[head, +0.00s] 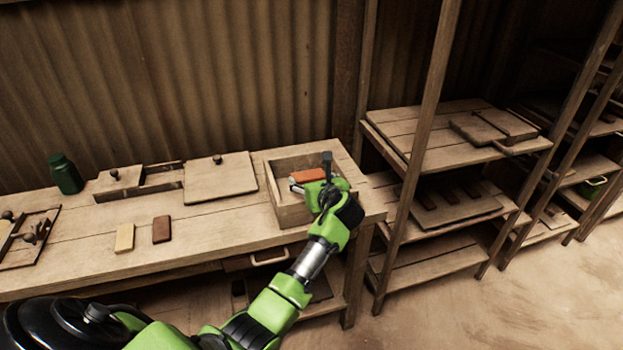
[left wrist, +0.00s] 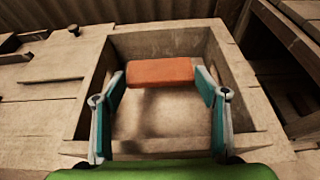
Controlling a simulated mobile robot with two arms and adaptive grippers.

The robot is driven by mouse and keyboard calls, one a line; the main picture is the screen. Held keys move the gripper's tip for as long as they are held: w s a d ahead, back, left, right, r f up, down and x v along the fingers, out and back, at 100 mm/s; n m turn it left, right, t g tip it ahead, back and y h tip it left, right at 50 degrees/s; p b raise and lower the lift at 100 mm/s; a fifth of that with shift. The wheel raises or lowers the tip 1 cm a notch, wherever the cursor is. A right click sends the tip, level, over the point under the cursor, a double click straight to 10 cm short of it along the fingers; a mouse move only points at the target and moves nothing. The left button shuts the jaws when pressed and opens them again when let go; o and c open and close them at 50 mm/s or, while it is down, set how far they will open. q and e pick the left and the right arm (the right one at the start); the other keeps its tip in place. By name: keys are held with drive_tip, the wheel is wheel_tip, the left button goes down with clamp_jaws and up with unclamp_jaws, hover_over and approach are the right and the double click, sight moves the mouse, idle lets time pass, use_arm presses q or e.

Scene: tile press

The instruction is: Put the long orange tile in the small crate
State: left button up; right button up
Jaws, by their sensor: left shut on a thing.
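The long orange tile (left wrist: 160,71) is held between the two fingers of my left gripper (left wrist: 161,80) in the left wrist view. The tile also shows in the head view (head: 307,175), at the gripper over the small crate. The small crate (head: 283,208) is an open wooden box at the right end of the bench. In the left wrist view the crate (left wrist: 97,92) surrounds the tile on the picture, and its floor shows below the tile. I cannot tell exactly how high the tile is above that floor. My right gripper is in neither view.
A cream tile (head: 125,238) and a brown tile (head: 161,229) lie on the wooden bench (head: 200,225). A wooden lid with a knob (head: 220,182) lies left of the crate. A green bottle (head: 65,175) stands at the back left. Shelves (head: 440,155) stand to the right.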

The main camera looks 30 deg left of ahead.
use_arm(q)
drive_tip(key=shift+f, duration=0.35)
drive_tip(key=o, duration=1.2)
drive_tip(key=shift+c, duration=0.2)
